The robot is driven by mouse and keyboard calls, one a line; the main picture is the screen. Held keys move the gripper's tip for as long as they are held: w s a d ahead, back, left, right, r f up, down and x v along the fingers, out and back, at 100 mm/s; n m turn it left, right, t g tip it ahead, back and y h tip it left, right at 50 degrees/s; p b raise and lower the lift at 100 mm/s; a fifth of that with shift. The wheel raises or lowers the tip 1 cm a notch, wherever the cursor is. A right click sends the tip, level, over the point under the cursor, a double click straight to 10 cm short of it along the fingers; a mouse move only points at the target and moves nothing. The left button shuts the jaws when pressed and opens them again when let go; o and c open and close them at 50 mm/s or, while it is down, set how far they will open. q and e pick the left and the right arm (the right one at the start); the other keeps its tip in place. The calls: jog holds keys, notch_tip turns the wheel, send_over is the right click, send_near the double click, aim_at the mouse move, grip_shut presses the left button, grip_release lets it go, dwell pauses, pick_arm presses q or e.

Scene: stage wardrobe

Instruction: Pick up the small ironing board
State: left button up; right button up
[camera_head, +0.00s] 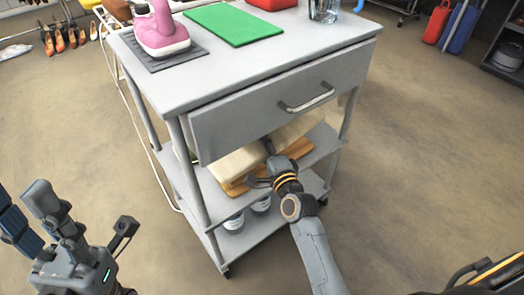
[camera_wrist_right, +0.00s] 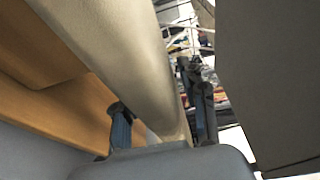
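The small ironing board (camera_head: 243,162) has a cream padded top and lies on the cart's middle shelf, under the drawer. Its padded edge (camera_wrist_right: 135,60) runs down between the fingers of my right gripper (camera_wrist_right: 160,110) in the right wrist view. In the head view, my right gripper (camera_head: 259,165) reaches in at the front edge of that shelf. Its fingers stand apart on either side of the edge, with a visible gap beside the pad. My left gripper (camera_head: 83,208) is open and empty at the lower left, away from the cart.
The grey cart (camera_head: 160,90) has a closed drawer (camera_head: 275,110) just above the board. A pink iron (camera_head: 160,30) and green mat (camera_head: 233,25) are on top. The floor to the right is clear.

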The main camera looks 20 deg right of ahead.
grip_shut()
jog(key=shift+r, duration=0.15)
jog(key=shift+r, duration=0.1)
